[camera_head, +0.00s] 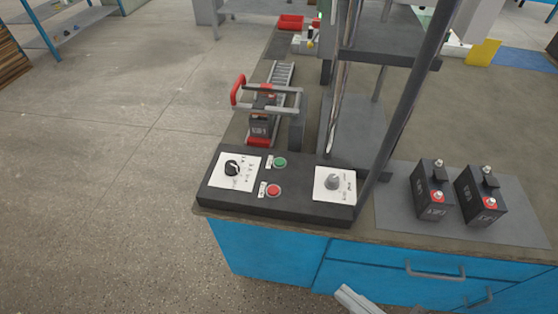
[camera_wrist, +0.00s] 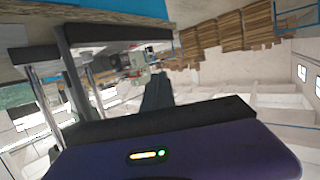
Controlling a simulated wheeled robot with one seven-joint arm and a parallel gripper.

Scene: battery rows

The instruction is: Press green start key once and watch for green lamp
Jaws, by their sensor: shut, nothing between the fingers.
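The green start key (camera_head: 280,162) is a round button on the sloped black control panel (camera_head: 290,205) at the near edge of the bench. A red button (camera_head: 273,190) sits just below it. No lit green lamp can be made out on the panel. A small cluster of red, yellow and green (camera_head: 311,40) stands farther back, too small to identify. My gripper (camera_wrist: 157,88) shows in the wrist view as dark fingers, shut and empty. It points away from the panel, across the room, and touches nothing visible. The head view does not show the fingers.
A black knob (camera_head: 232,168) and a grey knob (camera_head: 333,182) flank the buttons. Upright metal posts (camera_head: 408,95) rise behind the panel's right side. Two black batteries (camera_head: 431,190) sit on a grey mat (camera_head: 402,222) at right.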

